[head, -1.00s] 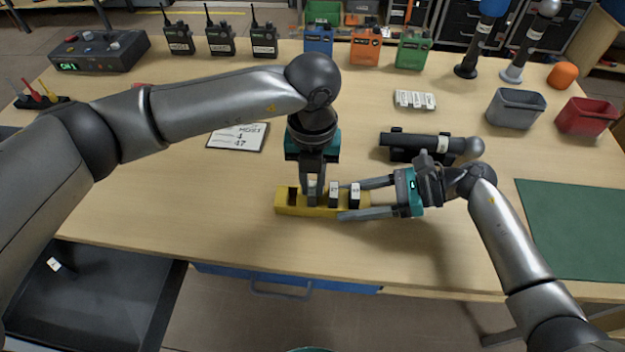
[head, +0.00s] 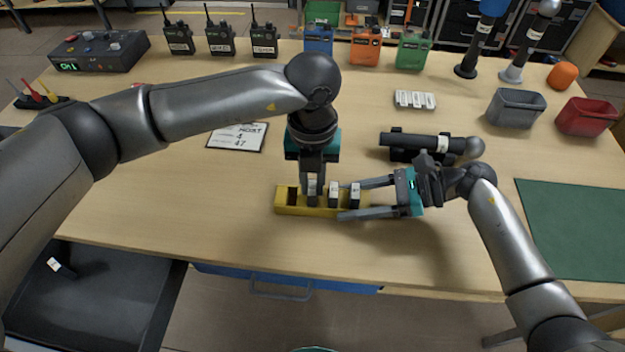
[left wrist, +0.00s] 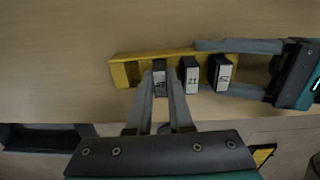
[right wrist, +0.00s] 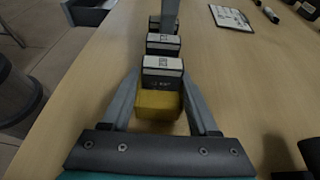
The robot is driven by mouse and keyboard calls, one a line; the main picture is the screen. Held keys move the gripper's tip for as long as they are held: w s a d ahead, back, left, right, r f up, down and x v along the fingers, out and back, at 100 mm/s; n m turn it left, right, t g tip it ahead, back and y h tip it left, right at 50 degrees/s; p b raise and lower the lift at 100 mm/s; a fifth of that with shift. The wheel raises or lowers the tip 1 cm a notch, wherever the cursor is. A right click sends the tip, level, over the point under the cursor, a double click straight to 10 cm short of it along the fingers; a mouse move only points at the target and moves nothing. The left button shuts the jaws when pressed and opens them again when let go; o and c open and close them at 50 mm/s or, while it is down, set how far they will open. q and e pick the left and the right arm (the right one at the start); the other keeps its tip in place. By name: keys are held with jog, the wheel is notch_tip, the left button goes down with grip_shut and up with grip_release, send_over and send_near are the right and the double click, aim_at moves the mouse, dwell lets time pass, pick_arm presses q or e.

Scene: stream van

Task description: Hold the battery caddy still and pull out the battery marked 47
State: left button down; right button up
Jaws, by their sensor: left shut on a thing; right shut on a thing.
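The yellow battery caddy (head: 283,209) lies on the table's front middle and holds a row of batteries; its leftmost slot is empty. My right gripper (head: 345,200) is shut on the caddy's right end, one finger along each long side, as the right wrist view (right wrist: 158,104) also shows. My left gripper (head: 312,192) points down and is shut on the leftmost battery (left wrist: 159,86), whose label seems to read 47. That battery stands upright in the caddy line. Two more batteries, the middle one (head: 334,194) and the right one (head: 355,194), stand beside it in their slots.
A card (head: 238,137) with 47 written on it lies behind the caddy. A black microphone (head: 422,142) in a holder lies behind my right gripper. An open dark drawer (head: 85,300) is at lower left. Radios stand along the back. Table left of the caddy is clear.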

pick_arm(q)
jog(key=shift+r, duration=1.95)
jog(key=shift+r, duration=1.4)
pick_arm(e)
jog(key=o, duration=1.5)
jog(key=shift+d, duration=0.1)
jog(key=v, duration=1.2)
jog(key=shift+r, duration=0.1)
